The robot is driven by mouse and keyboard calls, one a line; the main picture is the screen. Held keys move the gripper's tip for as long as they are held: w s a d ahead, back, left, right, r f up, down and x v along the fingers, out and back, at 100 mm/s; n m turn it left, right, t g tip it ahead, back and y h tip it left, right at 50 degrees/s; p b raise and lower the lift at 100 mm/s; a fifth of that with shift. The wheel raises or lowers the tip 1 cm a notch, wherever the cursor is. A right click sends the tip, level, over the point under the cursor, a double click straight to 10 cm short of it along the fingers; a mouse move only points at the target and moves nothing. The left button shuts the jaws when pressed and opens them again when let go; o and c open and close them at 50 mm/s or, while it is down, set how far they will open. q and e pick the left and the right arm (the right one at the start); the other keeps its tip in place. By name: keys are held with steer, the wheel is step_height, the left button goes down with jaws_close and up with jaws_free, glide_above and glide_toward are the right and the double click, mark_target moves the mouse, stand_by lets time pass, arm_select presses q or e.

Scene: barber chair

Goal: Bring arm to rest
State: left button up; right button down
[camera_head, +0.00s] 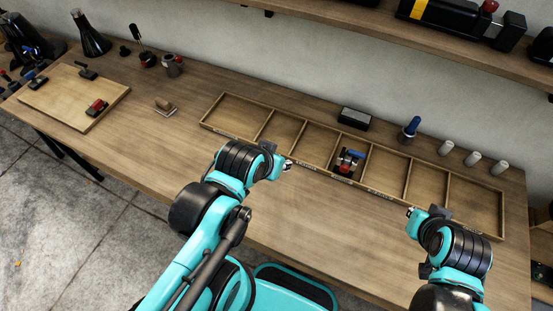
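My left arm comes in from the lower left, and its gripper (287,164) is over the wooden workbench (145,160), at the front edge of a long divided wooden tray (235,133). My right gripper (410,212) is at the lower right, near the tray's front edge. Both grippers are small and partly turned away, so I cannot see their finger gaps. Nothing visible hangs from either one. A small black, red and blue item (348,162) sits in a middle compartment of the tray.
A wooden board (70,100) with small red and black items lies at the left. Behind the tray are a black box (354,118), a blue-handled tool (411,128) and several pale cylinders (472,158). A shelf (400,42) overhangs the back. The bench front between the arms is clear.

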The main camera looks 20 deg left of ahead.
step_height(320, 180, down, 10)
steer(key=b, duration=0.9)
steer(key=shift+b, duration=0.4)
steer(key=shift+r, duration=0.1)
